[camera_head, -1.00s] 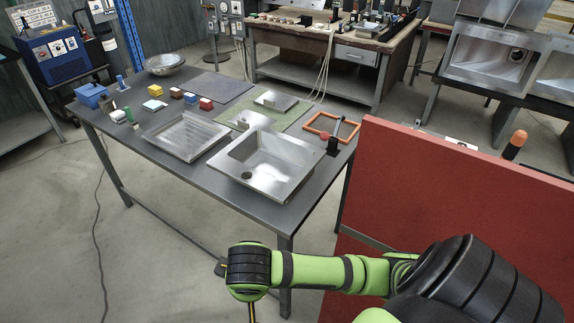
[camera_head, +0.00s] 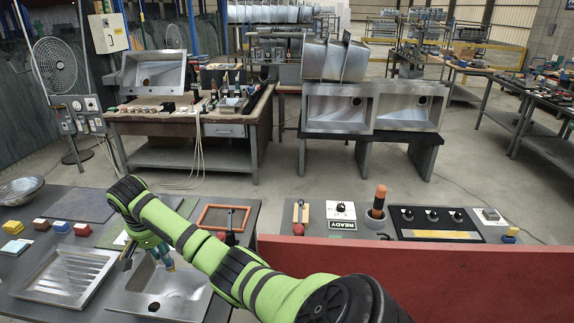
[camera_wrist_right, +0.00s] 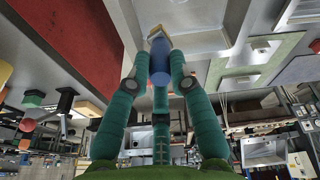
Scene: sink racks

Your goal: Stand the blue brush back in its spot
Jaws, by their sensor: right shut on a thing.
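The blue brush (camera_wrist_right: 159,66) is between the green fingers of my right gripper (camera_wrist_right: 160,72) in the wrist view, with a pale tip at its upper end. In the head view my right gripper (camera_head: 160,256) is above the metal sink (camera_head: 165,295) on the grey table. The blue brush shows there only as a small blue and yellowish patch (camera_head: 169,265) at the fingers, above the basin. My right arm covers part of the sink and the table behind it. I cannot make out the brush's spot. My left gripper is not in view.
A ridged metal drainer (camera_head: 68,275) lies left of the sink. An orange frame (camera_head: 223,219) and a red-topped black holder (camera_head: 231,239) stand right of it. Small coloured blocks (camera_head: 60,227) sit at the left. A red panel (camera_head: 430,265) borders the table's right side.

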